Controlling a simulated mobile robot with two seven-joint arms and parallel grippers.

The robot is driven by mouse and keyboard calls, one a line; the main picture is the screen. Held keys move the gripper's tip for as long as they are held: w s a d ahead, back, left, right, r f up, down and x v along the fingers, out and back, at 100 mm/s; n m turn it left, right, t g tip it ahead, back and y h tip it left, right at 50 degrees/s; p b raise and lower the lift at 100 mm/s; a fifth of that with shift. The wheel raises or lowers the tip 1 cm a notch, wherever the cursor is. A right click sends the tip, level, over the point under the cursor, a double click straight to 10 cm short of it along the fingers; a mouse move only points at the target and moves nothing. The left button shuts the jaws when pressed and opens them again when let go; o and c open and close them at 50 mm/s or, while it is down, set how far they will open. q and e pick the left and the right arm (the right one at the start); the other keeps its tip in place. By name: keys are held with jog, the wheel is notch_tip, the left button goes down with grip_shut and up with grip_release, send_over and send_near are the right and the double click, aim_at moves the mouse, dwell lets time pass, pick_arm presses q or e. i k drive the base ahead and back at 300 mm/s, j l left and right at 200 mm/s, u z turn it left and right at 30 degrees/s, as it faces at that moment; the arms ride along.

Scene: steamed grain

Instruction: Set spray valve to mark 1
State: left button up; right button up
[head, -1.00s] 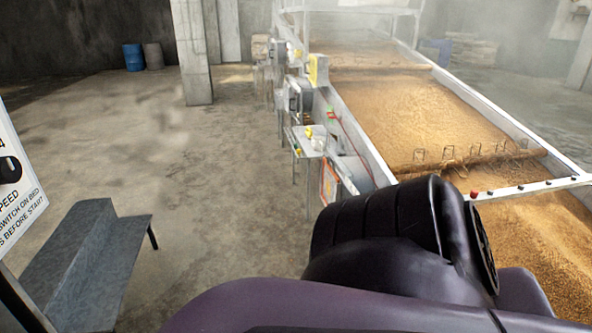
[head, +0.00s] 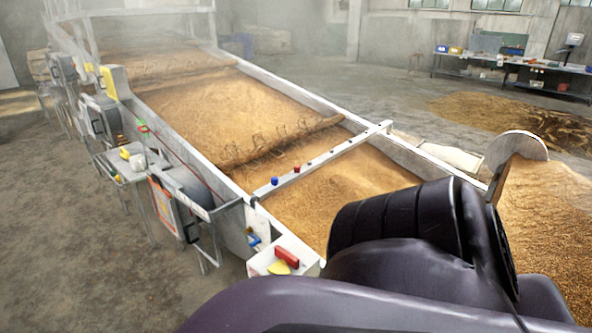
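A white box (head: 262,264) on the near left corner of the grain bed carries a red handle (head: 287,257) and a yellow piece (head: 279,268). A small blue fitting (head: 254,239) sits just behind it on the bed's side. I cannot tell which of these is the spray valve, and no mark numbers are legible. Neither gripper is in view. A dark arm part of mine fills the lower right and hides some of the bed.
A long grain bed (head: 240,83) runs away to the upper left, crossed by a white bar (head: 316,163) with small knobs. Side tables and machines (head: 125,165) line its left side. Bare floor (head: 60,250) lies at left. A grain heap (head: 548,215) is at right.

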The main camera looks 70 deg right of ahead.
aim_at(249, 231)
jog(key=z, duration=2)
jog(key=i+j+z, duration=0.15)
jog(key=i+j, duration=0.3)
jog(key=i+j+z, duration=0.1)
jog(key=i+j, duration=0.3)
jog(key=i+j+z, duration=0.1)
jog(key=j, duration=0.25)
jog(key=i+j+z, duration=0.15)
jog(key=j, duration=0.2)
jog(key=i+j+z, duration=0.1)
jog(key=j, duration=0.25)
jog(key=i+j+z, duration=0.15)
jog(key=j, duration=0.25)
jog(key=i+j+z, duration=0.1)
jog(key=j, duration=0.3)
jog(key=k+j+z, duration=0.1)
jog(key=j+z, duration=0.2)
jog(key=j, duration=0.55)
jog(key=k+j+z, duration=0.2)
jog(key=k+j, duration=0.05)
jog(key=j, duration=0.1)
